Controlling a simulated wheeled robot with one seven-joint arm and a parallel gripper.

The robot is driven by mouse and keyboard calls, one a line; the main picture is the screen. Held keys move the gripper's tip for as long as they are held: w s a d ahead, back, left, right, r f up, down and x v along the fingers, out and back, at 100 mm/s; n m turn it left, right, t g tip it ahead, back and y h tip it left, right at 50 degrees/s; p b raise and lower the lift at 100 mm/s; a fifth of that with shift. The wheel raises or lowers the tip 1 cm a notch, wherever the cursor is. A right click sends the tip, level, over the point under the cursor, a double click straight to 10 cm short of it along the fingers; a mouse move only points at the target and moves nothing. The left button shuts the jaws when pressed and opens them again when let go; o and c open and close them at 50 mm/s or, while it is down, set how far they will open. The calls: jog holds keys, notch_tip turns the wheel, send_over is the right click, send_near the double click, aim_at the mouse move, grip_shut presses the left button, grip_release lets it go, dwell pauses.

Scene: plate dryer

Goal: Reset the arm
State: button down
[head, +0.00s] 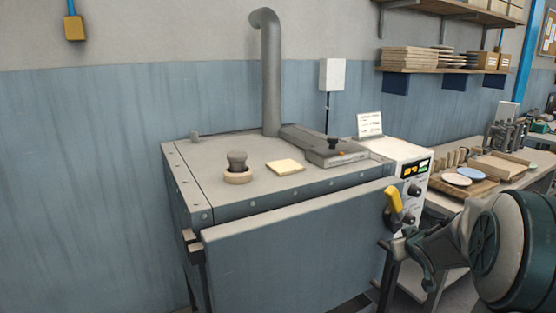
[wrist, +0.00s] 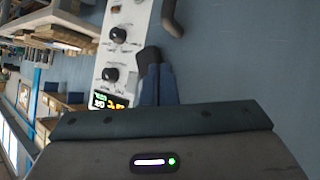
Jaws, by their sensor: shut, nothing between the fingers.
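My gripper (head: 388,244) is at the right of the head view, in front of the right edge of the dryer door (head: 290,255), just below the yellow door handle (head: 394,203). Its fingers (wrist: 154,82) show in the wrist view, closed together with nothing between them. I cannot tell whether the fingertips touch the door. The blue-grey dryer (head: 225,208) stands in the middle of the head view. Its door sits a little forward of the body, with a dark gap along the top. The control panel (head: 418,188) has a lit display and knobs; it also shows in the wrist view (wrist: 121,30).
A grey pipe (head: 271,80) rises from the dryer top. A workbench (head: 445,205) with plates stands right, below a stacked shelf (head: 440,70). The floor left is mostly out of view.

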jog(key=s+a+g, duration=0.3)
jog(key=s+a, duration=0.3)
jog(key=s, duration=0.4)
jog(key=s+a+r+m+g+y+p, duration=0.1)
jog(key=s+a+g, duration=0.1)
jog(key=s+a, duration=0.5)
jog(key=s+a+r+m+g+y+p, duration=0.1)
jog(key=s+a+g, duration=0.2)
jog(key=s, duration=1.1)
jog(key=a, duration=0.3)
jog(key=shift+s+a+g, duration=0.2)
jog(key=shift+g, duration=0.1)
jog(key=shift+r, duration=0.1)
